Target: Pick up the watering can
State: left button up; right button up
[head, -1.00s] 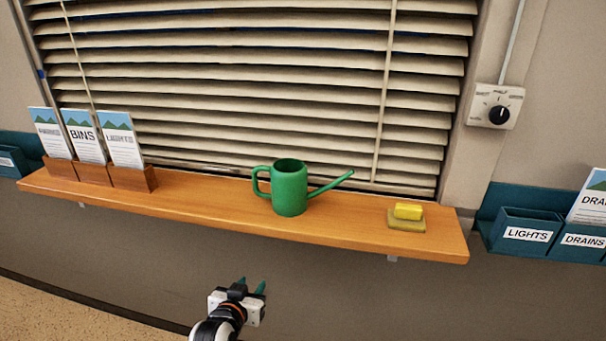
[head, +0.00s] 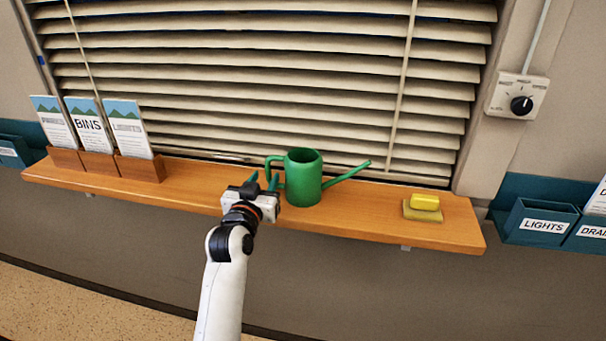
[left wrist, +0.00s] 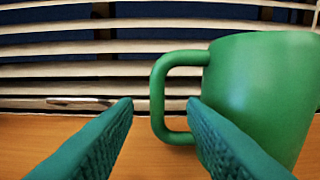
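The green watering can (head: 304,178) stands upright on the wooden sill, its handle to the left and its spout to the right. My left gripper (head: 263,181) is at the can's left, by the handle. Its teal fingers are apart with nothing between them in the left wrist view (left wrist: 160,108). Whether a finger touches the can is not clear. My right gripper is not in view.
The wooden sill (head: 375,218) runs below a slatted blind (head: 270,80). A yellow sponge (head: 424,203) lies on a small dish at the right. Leaflet holders (head: 100,163) stand at the left end. The sill between can and sponge is clear.

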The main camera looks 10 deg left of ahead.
aim_at(267, 173)
pick_arm(q)
jog(key=shift+w+f+p, duration=0.2)
jog(key=shift+w+p, duration=0.45)
jog(key=shift+w, duration=2.5)
grip_shut()
jog(key=shift+r, duration=0.1)
